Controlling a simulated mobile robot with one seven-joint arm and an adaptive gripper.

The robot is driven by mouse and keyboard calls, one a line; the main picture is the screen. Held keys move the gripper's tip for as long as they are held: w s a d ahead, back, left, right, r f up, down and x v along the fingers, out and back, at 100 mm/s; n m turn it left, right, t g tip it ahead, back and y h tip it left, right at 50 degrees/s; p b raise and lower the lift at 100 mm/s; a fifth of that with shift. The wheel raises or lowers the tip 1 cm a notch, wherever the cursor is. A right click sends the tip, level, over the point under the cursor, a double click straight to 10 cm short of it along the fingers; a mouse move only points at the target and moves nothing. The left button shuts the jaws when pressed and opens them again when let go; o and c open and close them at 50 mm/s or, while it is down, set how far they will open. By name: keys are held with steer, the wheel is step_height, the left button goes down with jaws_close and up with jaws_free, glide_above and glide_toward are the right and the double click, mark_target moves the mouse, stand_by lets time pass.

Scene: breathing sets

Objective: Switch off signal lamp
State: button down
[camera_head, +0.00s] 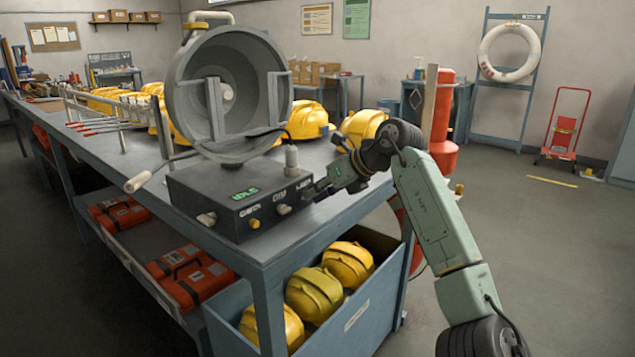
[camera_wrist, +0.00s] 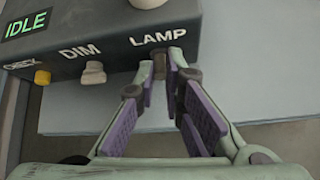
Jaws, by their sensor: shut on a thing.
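The signal lamp (camera_head: 228,90) is a large grey round housing on a dark control box (camera_head: 222,212) on the bench. No glow shows in its drum. The box front carries labels CHECK, DIM and LAMP and a green display (camera_wrist: 25,25) reading IDLE. A yellow button (camera_wrist: 42,77) sits under CHECK and a pale knob (camera_wrist: 93,73) under DIM. My gripper (camera_head: 314,189) reaches the box's right end from the right. In the wrist view its fingertips (camera_wrist: 161,68) are closed around the small LAMP switch (camera_wrist: 159,62). The fingers partly hide the switch, so its setting cannot be told.
The grey-blue bench (camera_head: 300,232) has yellow helmets (camera_head: 306,120) behind the box and a wire rack (camera_head: 110,112) to the left. A bin (camera_head: 355,318) of helmets stands below. A red cylinder (camera_head: 441,120) stands behind my arm.

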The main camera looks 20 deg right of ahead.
steer(key=shift+w+r+g+h+p, duration=0.1)
steer(key=shift+r+g+h+p, duration=0.15)
steer(key=shift+g+p, duration=0.2)
steer(key=c, duration=1.7)
jaws_free()
steer(key=shift+f, duration=0.1)
steer(key=v, duration=1.2)
steer(key=shift+a, duration=0.1)
